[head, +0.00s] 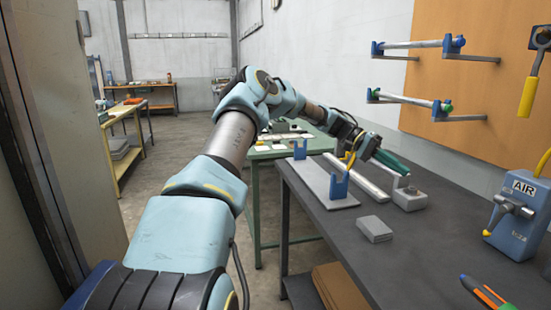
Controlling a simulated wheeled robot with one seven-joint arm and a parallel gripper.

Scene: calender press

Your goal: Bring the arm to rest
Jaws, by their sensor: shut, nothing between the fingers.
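My arm reaches from the bottom left up to a bent elbow, then down to the right over the dark workbench (400,245). My gripper (372,150) is at its end, above the bench's back part. It looks small and dark here, and its fingers are shut with nothing held. A dark green piece shows right beside it; whether it belongs to the gripper or lies behind it I cannot tell.
A grey stand with blue uprights (327,190), a grey box (409,199) and a small grey block (374,229) are on the bench. A blue AIR unit (518,215) stands at the right. Rods on blue brackets (410,44) hang on the wall. A green table (265,153) stands behind.

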